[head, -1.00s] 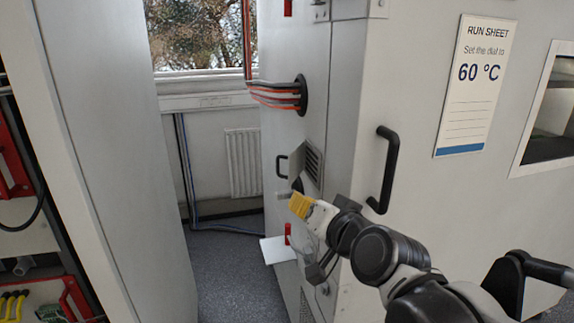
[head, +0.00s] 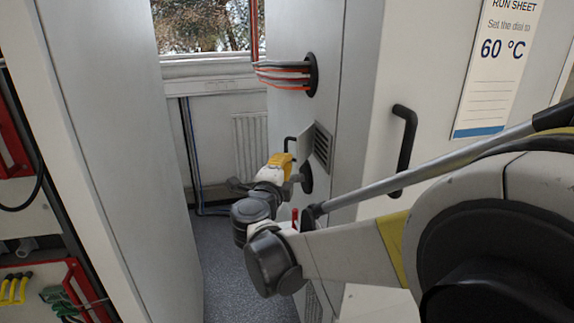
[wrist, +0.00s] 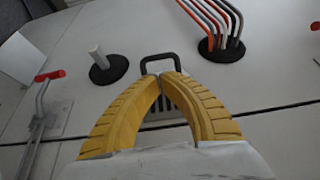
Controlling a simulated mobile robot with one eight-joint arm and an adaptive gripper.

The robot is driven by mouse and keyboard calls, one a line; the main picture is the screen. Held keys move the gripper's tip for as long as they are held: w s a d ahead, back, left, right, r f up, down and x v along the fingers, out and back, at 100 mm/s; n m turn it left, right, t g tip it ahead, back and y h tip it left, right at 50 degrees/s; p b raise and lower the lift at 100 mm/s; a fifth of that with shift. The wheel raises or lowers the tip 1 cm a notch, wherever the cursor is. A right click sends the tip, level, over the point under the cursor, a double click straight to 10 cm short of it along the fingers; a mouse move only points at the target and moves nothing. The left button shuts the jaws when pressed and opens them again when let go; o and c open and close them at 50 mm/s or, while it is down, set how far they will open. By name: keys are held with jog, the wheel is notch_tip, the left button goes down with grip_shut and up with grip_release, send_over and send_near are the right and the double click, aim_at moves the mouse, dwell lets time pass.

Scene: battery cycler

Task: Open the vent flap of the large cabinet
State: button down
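The large cabinet (head: 425,85) fills the right of the head view. On its narrow side face is a slatted vent (head: 322,146), with the vent flap (head: 304,145) standing out from the face beside it. A black loop handle (head: 288,143) is on the flap; it also shows in the wrist view (wrist: 160,58). My gripper (head: 283,158) has yellow fingers and is close below the handle in the head view. In the wrist view the fingertips (wrist: 160,76) come together just in front of the handle; no grip on it is visible. Slats show between the fingers.
Cables enter a black port (head: 311,75) above the vent. A tall pale panel (head: 115,130) bounds the narrow aisle on the left. A black door handle (head: 404,150) juts out.

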jog(key=b+x, duration=0.1)
jog(key=x, duration=0.4)
jog(key=shift+w, duration=0.3)
jog(key=w+a, duration=0.1)
jog(key=w+a+p, duration=0.1)
jog(key=shift+w+a, duration=0.15)
jog(key=shift+a, duration=0.15)
